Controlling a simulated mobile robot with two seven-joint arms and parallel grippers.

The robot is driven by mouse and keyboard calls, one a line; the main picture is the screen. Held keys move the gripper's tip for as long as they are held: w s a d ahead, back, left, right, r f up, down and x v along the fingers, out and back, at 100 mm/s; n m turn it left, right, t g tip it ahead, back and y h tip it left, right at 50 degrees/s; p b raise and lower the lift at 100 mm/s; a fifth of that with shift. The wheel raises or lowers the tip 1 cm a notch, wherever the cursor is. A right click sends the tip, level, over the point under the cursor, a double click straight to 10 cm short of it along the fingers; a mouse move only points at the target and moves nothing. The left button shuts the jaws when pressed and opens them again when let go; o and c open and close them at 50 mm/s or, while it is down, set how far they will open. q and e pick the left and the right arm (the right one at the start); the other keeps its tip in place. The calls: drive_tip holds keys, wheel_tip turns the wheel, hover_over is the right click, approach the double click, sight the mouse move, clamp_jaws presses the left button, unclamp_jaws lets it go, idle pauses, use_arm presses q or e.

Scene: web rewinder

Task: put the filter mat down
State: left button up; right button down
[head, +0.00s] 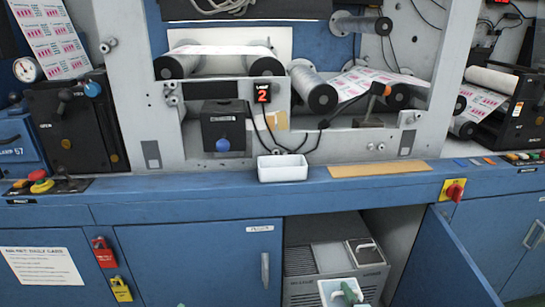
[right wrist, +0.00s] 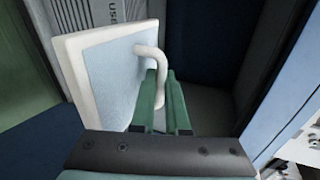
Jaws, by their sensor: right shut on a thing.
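The filter mat (right wrist: 105,75) is a pale blue panel in a white frame with a white bar handle. My right gripper (right wrist: 160,105) has green fingers closed on that handle in the right wrist view. In the head view the mat (head: 328,287) shows at the bottom edge, partly cut off, with the right gripper (head: 348,293) over it. It is held in front of the open cabinet bay, near a grey unit (head: 318,262). I cannot tell whether the mat touches anything below. My left gripper is not in view.
A blue cabinet door (head: 445,262) stands open on the right. The blue ledge above bears a white tray (head: 283,168) and a tan strip (head: 378,169). A red knob (head: 454,191) sits at the ledge's front.

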drive_tip(key=shift+s+d+r, duration=0.15)
drive_tip(key=shift+s+d, duration=0.05)
drive_tip(key=shift+m+h, duration=0.3)
drive_tip(key=shift+h, duration=0.1)
drive_tip(key=d+r, duration=0.1)
drive_tip(key=r, duration=0.1)
drive_tip(key=d+r, duration=0.3)
drive_tip(key=d, duration=0.1)
drive_tip(key=shift+s+r, duration=0.3)
drive_tip(key=shift+r, duration=0.1)
drive_tip(key=s+a+r+n+g+y, duration=0.3)
drive_tip(key=s+r+n+y, duration=0.25)
drive_tip(key=s+r, duration=0.5)
drive_tip(key=s+a+r+n+g+y, duration=0.3)
drive_tip(key=s+r+n+y, duration=0.25)
drive_tip(key=s+r, duration=0.5)
use_arm(q)
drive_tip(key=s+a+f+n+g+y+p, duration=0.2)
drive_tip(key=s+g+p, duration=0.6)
drive_tip(key=p, duration=1.4)
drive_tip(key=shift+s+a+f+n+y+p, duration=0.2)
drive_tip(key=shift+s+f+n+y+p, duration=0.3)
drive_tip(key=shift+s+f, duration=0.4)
use_arm(e)
wheel_tip(320, 180, up, 18)
drive_tip(key=w, duration=0.1)
drive_tip(key=shift+w+d, duration=0.3)
drive_tip(key=shift+w, duration=0.1)
drive_tip(key=shift+r, duration=0.15)
